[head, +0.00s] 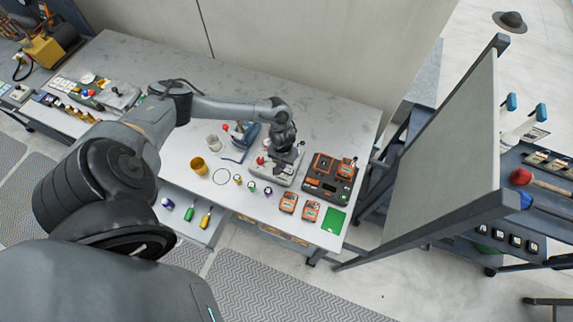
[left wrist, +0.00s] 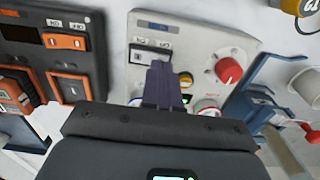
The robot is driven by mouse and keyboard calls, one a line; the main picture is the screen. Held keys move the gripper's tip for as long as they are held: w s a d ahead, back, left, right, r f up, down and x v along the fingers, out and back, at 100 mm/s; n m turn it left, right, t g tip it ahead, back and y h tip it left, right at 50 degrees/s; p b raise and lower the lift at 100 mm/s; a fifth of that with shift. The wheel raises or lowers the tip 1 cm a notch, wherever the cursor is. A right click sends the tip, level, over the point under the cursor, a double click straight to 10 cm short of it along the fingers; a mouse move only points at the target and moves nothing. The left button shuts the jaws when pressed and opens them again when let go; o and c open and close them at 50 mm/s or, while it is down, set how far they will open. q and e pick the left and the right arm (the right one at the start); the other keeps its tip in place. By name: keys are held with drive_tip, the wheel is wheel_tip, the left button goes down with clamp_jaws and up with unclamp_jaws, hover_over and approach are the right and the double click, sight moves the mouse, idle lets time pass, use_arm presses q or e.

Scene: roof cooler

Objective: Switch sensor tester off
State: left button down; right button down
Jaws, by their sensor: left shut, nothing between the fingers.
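A light grey instrument box (head: 287,179), which I take to be the sensor tester, stands on the bench under my left gripper (head: 284,148). The fingers hide part of the face. My right gripper is not in view.
A black unit (head: 322,188) with orange rocker switches and orange packs stands close to the right. Orange meters (head: 288,202) lie in front. The bench behind is clear.

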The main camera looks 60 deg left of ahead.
use_arm(q)
drive_tip(key=shift+f+b, duration=0.35)
drive_tip(key=shift+f, duration=0.5)
drive_tip(key=shift+r, duration=0.15)
drive_tip(key=r+p, duration=0.1)
drive_tip(key=p, duration=0.1)
drive_tip(key=shift+r+p, duration=0.3)
drive_tip(key=shift+r, duration=0.1)
wheel_tip(320, 180, up, 5)
drive_tip(key=p, duration=0.6)
drive_tip(key=shift+p, duration=0.35)
